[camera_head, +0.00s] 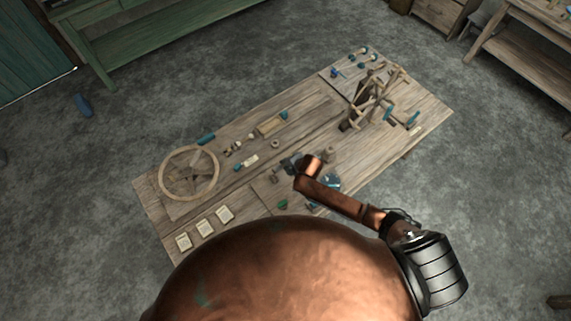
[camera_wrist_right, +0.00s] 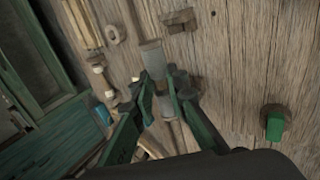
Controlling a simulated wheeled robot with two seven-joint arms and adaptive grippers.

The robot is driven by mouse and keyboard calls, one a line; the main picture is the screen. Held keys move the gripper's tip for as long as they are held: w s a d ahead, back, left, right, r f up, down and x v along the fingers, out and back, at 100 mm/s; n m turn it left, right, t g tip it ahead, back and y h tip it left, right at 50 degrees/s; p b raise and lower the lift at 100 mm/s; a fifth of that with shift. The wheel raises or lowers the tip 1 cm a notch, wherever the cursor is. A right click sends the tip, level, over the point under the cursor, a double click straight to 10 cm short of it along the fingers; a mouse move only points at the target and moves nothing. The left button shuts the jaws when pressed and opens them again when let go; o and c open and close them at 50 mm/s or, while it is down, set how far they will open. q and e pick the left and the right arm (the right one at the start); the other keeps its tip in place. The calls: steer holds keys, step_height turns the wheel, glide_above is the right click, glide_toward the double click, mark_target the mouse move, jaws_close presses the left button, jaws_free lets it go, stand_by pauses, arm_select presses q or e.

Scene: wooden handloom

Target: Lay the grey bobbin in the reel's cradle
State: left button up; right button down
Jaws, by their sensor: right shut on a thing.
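My right gripper (camera_head: 297,165) is over the middle of the long wooden table (camera_head: 310,130). In the right wrist view its green fingers (camera_wrist_right: 163,82) are shut on a grey cylinder, the grey bobbin (camera_wrist_right: 152,57). One grey end sticks out beyond the fingertips; its middle is hidden between them. A slatted wooden frame (camera_head: 372,100) stands at the table's right part, apart from the gripper. A spoked wheel (camera_head: 188,173) lies at the left part. I cannot tell which of them carries the reel's cradle. My left gripper is not in view.
Several small pieces lie around the gripper, among them a green block (camera_wrist_right: 274,125) and a wooden ring (camera_wrist_right: 116,34). Three pale cards (camera_head: 203,227) lie at the table's near left. A green bench (camera_head: 150,40) stands behind. My copper body hides the near table edge.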

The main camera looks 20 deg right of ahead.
step_height(320, 180, down, 3)
steer(key=b, duration=0.3)
steer(key=shift+f, duration=0.2)
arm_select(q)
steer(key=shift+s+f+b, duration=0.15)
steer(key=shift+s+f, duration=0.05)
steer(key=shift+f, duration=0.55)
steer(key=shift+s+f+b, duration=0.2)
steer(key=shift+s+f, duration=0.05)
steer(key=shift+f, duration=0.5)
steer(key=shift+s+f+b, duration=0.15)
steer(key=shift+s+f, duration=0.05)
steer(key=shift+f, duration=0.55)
arm_select(e)
steer(key=shift+f, duration=1.4)
steer(key=c, duration=1.8)
jaws_free()
steer(key=v, duration=1.2)
steer(key=shift+s+a, duration=0.1)
